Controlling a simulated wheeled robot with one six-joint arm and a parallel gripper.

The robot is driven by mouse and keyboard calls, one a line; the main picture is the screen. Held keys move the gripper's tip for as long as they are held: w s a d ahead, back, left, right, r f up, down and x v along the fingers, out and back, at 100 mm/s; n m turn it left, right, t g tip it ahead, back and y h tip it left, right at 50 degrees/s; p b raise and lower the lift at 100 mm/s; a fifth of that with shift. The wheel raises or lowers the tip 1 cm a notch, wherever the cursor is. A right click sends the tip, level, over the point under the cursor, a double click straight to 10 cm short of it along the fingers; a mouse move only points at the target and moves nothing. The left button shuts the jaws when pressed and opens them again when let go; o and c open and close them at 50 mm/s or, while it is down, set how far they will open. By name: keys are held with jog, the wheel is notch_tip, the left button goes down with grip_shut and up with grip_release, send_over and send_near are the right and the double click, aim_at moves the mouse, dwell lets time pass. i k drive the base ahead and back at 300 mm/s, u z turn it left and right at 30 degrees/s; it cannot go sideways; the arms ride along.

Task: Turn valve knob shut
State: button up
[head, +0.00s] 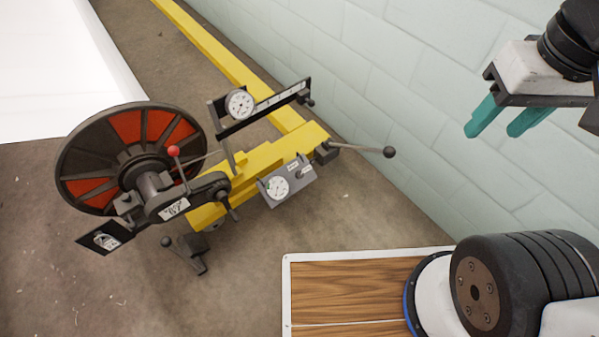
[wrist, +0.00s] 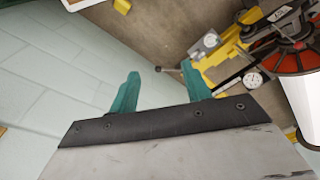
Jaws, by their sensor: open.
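A yellow-based machine (head: 255,165) stands at the centre left of the head view. It has a lower gauge box (head: 291,184) with a small knob (head: 302,172), an upper gauge panel (head: 262,106) with a dark knob (head: 308,102), a lever with a dark ball (head: 389,152), and a red ball knob (head: 173,151). I cannot tell which is the valve knob. My gripper (head: 491,135) is open and empty, high at the upper right, apart from the machine. In the wrist view the dark lever ball (wrist: 157,69) appears beyond and between the teal fingertips.
A large dark and red wheel (head: 128,160) is at the machine's left. A pale block wall (head: 400,60) runs behind, with a yellow rail (head: 215,50) near its foot. A wood-topped surface with a white rim (head: 287,290) is at the lower centre. Floor shows between it and the machine.

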aim_at(298, 175)
jog(key=u, duration=0.25)
jog(key=k, duration=0.45)
jog(key=u, duration=1.35)
jog(key=i, duration=0.65)
jog(key=z, duration=0.6)
jog(key=i, duration=0.55)
jog(key=z, duration=0.45)
